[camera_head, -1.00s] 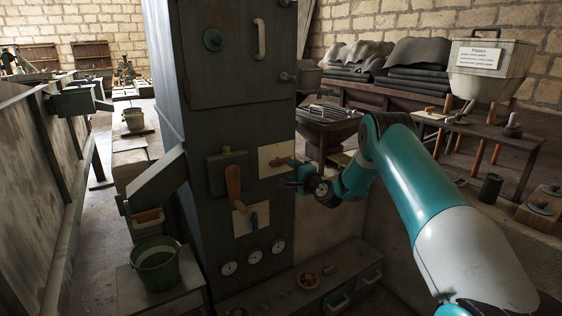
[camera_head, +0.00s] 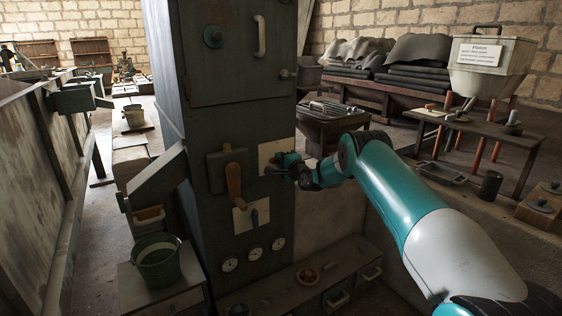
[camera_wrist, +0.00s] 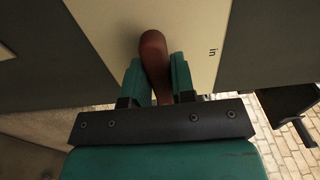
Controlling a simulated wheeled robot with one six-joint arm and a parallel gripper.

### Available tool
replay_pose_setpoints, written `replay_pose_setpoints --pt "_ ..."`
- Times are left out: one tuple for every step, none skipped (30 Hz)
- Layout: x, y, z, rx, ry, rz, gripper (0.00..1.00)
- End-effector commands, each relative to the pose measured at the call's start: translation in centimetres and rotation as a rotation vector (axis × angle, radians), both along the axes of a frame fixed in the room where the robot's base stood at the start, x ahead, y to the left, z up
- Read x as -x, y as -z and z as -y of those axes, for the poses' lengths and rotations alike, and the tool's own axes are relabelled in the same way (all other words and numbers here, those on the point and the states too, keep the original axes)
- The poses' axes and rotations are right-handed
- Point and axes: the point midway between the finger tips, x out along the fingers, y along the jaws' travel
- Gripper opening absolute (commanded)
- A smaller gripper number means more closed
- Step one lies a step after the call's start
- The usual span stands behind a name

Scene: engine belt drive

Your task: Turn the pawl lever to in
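The pawl lever (camera_wrist: 154,55) is a reddish-brown rounded handle on a cream plate (camera_wrist: 110,25), with the word "in" to its right in the wrist view. Its knob end points up and slightly left in that view. My gripper (camera_wrist: 160,80) has one finger on each side of the lever, and both appear to touch it. In the head view my gripper (camera_head: 274,166) is at the cream plate (camera_head: 268,150) on the dark cabinet (camera_head: 235,120), and hides most of the lever. The lever's pivot is hidden behind my gripper.
Several round dials (camera_head: 254,252) sit lower on the cabinet. A ledge with drawers (camera_head: 300,285) runs below.

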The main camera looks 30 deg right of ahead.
Motion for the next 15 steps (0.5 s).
replay_pose_setpoints --pt "0.01 -0.01 0.00 0.000 0.000 0.000 0.12" --pt "0.01 -0.01 0.00 0.000 0.000 0.000 0.05" --pt "0.01 -0.01 0.00 0.000 0.000 0.000 0.00" --pt "0.01 -0.01 0.00 0.000 0.000 0.000 0.00" --pt "0.01 0.00 0.00 0.000 0.000 0.000 0.00" --pt "0.01 0.01 0.00 0.001 0.000 0.000 0.00" --pt "0.02 0.02 0.00 0.002 0.000 0.000 0.00" --pt "0.02 0.04 0.00 0.004 0.000 0.000 0.00" --pt "0.02 0.06 0.00 0.008 0.000 0.000 0.00" --pt "0.02 0.08 0.00 0.012 0.000 0.000 0.00" --pt "0.02 0.11 0.00 0.018 0.000 0.001 0.00" --pt "0.02 0.15 0.00 0.029 0.000 0.001 0.00" --pt "0.02 0.18 0.00 0.039 0.000 0.001 0.00" --pt "0.02 0.22 0.00 0.050 0.000 0.002 0.00" --pt "0.02 0.29 0.00 0.068 0.000 0.002 0.00"
